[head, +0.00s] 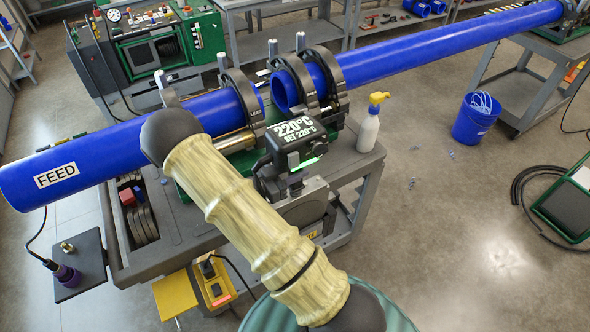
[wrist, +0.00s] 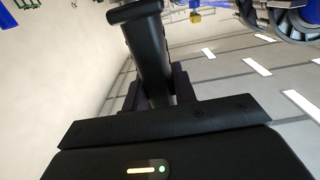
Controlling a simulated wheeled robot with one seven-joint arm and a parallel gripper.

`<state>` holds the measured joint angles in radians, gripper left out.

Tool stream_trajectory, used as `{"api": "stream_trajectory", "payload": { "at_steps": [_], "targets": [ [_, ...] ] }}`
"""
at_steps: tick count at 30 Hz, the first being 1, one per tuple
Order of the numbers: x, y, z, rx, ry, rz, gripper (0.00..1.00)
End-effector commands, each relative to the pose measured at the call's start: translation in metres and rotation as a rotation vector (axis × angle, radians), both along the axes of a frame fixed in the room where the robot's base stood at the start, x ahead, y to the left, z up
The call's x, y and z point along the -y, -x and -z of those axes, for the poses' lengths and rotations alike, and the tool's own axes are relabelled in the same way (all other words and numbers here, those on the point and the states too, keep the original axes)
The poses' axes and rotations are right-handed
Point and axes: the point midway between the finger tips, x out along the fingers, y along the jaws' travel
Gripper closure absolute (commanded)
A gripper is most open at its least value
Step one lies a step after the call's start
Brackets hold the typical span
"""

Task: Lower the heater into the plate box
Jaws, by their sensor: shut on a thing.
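The heater (head: 295,130) is a dark unit reading 220°C, set 220°C, at the front edge of the cart. In the wrist view my gripper (wrist: 157,90) is shut on a black upright handle (wrist: 150,50), which I take to be the heater's. In the head view my arm hides much of the grip.
The cart (head: 185,240) carries clamp rings (head: 243,105) around two blue pipes (head: 110,145), (head: 430,45), with a gap between their ends. A white spray bottle (head: 369,125) stands on the cart's right corner. A blue bucket (head: 478,118) stands on the floor; floor right of the cart is mostly clear.

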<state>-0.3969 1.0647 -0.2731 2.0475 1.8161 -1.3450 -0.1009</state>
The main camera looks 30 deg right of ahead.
Motion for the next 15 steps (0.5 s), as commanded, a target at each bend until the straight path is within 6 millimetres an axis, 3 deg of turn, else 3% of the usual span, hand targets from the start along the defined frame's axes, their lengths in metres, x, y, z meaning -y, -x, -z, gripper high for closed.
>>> {"api": "stream_trajectory", "payload": {
  "at_steps": [2,15],
  "targets": [
    [0.0018,-0.0006,-0.0075,0.008,0.017,0.003,1.00],
    [0.0018,-0.0006,0.0005,0.008,0.017,0.003,1.00]
  ]
}}
